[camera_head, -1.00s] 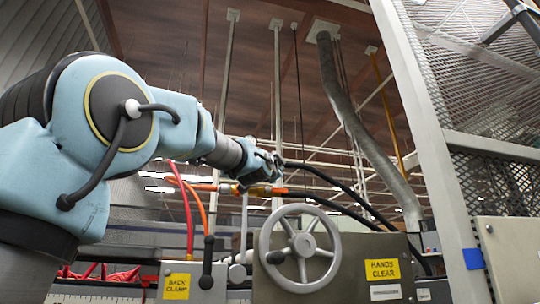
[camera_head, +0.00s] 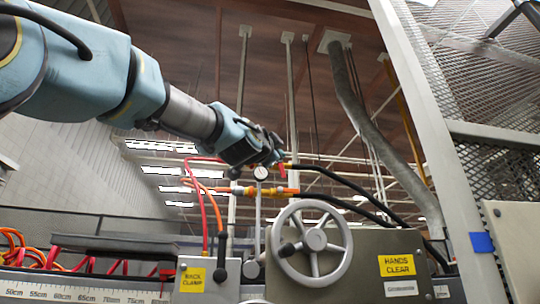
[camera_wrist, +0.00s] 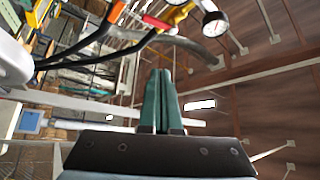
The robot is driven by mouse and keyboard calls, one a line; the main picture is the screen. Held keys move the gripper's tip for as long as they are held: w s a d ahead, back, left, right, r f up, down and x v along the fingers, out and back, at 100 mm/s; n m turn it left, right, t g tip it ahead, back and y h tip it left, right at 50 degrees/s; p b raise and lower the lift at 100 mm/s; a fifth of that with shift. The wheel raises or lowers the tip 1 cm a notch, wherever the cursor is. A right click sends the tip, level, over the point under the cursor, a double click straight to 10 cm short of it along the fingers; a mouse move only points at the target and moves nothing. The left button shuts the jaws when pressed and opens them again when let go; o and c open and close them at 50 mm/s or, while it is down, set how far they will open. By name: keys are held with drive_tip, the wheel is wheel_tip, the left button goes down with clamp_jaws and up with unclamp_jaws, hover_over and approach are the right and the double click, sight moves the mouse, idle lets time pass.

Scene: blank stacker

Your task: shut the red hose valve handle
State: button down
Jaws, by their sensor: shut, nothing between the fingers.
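A small red handle (camera_head: 281,170) hangs steeply down from a fitting at the end of the upper black hose, just right of the round gauge. In the wrist view a red handle (camera_wrist: 158,22) shows against a yellow fitting (camera_wrist: 180,13) at the top, beside the gauge (camera_wrist: 214,23). My gripper (camera_head: 276,157) is right by the red handle in the head view; contact cannot be told. In the wrist view my gripper's green fingers (camera_wrist: 160,71) are together and empty, with the handle beyond their tips. The gripper partly hides the fitting in the head view.
A grey handwheel (camera_head: 312,242) and the grey machine housing stand below. Black hoses (camera_head: 345,184) run off to the right, with a lower orange-yellow fitting (camera_head: 262,190). A mesh guard post (camera_head: 440,130) stands at the right.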

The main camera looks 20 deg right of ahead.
drive_tip(key=b+v, duration=0.1)
drive_tip(key=b, duration=0.1)
drive_tip(key=b+v, duration=0.4)
drive_tip(key=b, duration=0.1)
drive_tip(key=shift+w+a+r, duration=0.1)
drive_tip(key=shift+a+r, duration=0.15)
drive_tip(key=shift+r, duration=0.2)
drive_tip(key=shift+r, duration=0.1)
